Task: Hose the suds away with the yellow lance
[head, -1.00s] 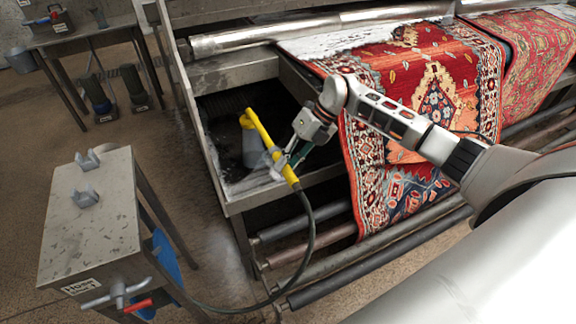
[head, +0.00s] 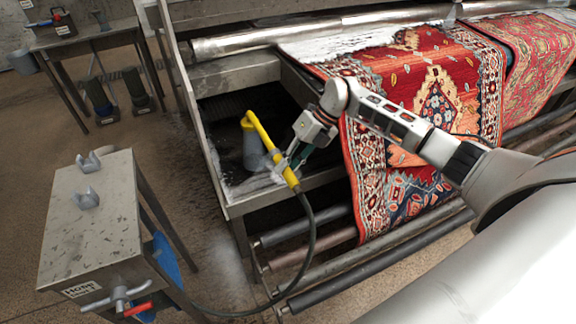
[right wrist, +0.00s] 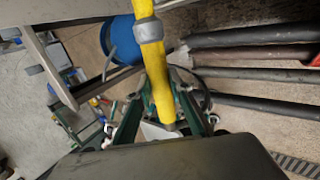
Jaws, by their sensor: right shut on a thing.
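The yellow lance (head: 262,135) has a bent top end and a black hose at its lower end. My right gripper (head: 287,168) is shut on it near the lower end, above the metal trough. In the right wrist view the lance (right wrist: 148,50) runs between the fingers of my right gripper (right wrist: 165,112). White suds (head: 350,44) lie along the back edge of the red patterned rug (head: 445,85). More whitish foam (head: 250,184) shows at the trough's front edge. My left gripper is not in view.
A metal stand (head: 92,222) with two grey cradles, a hose label and a red-handled valve (head: 137,308) stands at the left. The black hose (head: 308,235) trails from the lance down to the floor side. Dark rollers (head: 330,290) run below the rug.

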